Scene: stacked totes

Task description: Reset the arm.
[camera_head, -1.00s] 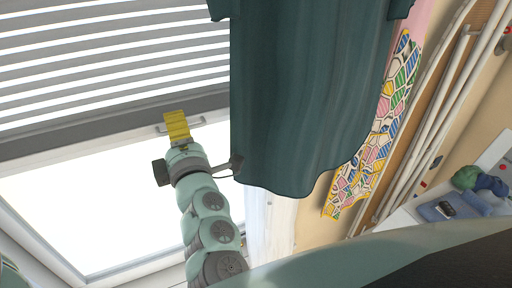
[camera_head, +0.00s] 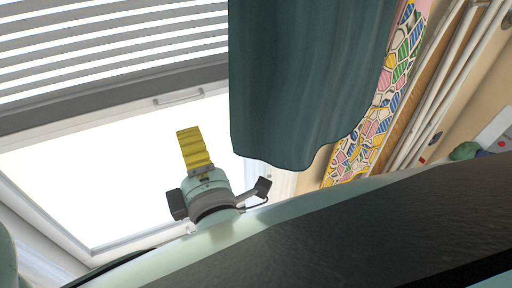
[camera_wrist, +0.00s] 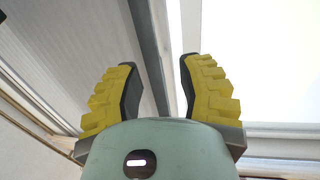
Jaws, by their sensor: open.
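My gripper (camera_head: 190,132) has yellow ridged fingers and shows in the head view in front of the bright window. In the wrist view my gripper (camera_wrist: 158,75) has its two yellow fingers with dark pads spread apart, with nothing between them. Behind the fingers are a grey bar and pale surfaces. In the head view most of my arm below the wrist is hidden by a large pale green and black part in front.
A dark green cloth (camera_head: 310,80) hangs right of my gripper. A window (camera_head: 90,180) with grey slatted blinds (camera_head: 110,45) is behind it. A colourful patterned board (camera_head: 375,125) and white poles (camera_head: 440,95) stand at the right. A dark green ball-like item (camera_head: 465,151) is partly hidden at far right.

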